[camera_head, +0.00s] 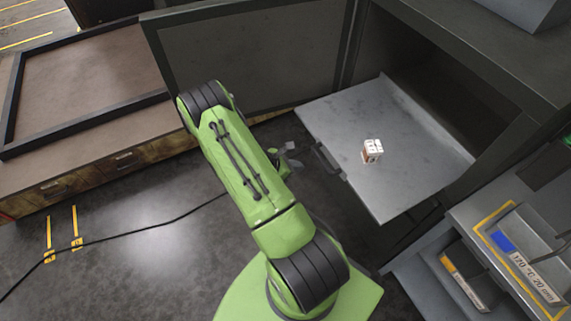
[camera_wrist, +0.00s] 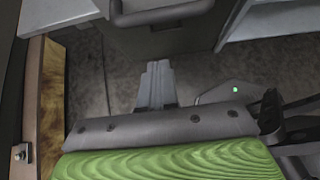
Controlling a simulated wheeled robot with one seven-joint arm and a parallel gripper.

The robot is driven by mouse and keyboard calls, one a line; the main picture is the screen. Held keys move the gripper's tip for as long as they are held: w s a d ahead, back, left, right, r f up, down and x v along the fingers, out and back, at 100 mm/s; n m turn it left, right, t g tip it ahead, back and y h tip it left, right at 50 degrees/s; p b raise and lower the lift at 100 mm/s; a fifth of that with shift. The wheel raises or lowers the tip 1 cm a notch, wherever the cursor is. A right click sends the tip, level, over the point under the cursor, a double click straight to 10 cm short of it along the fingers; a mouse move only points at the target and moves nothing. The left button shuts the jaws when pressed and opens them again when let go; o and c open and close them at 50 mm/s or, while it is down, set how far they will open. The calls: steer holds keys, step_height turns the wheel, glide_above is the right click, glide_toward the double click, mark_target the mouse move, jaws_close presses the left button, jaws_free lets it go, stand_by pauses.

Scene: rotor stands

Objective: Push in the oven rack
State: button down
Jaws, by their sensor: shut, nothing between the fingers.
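The oven rack (camera_head: 345,115) is a flat grey metal tray, slid well out of the dark oven (camera_head: 440,75) on the right. A dark handle (camera_head: 327,160) is on its front edge. A small white and brown box (camera_head: 372,150) stands on the rack. My gripper (camera_head: 290,157) is just left of the handle, apart from it in the head view and partly hidden by my green arm. In the wrist view my gripper (camera_wrist: 158,68) is shut and empty, with the dark handle (camera_wrist: 160,12) beyond the fingertips at the top.
The oven door (camera_head: 250,55) stands open behind my arm, left of the rack. A low wooden bench (camera_head: 100,130) is at the left. A grey unit with a labelled tray (camera_head: 515,250) stands at lower right.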

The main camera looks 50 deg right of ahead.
steer(key=d, duration=0.1)
steer(key=s+d, duration=0.1)
steer(key=d, duration=0.1)
steer(key=s+d, duration=0.1)
steer(key=shift+d+f+p, duration=0.15)
steer(key=shift+d+p, duration=0.15)
steer(key=shift+d, duration=0.1)
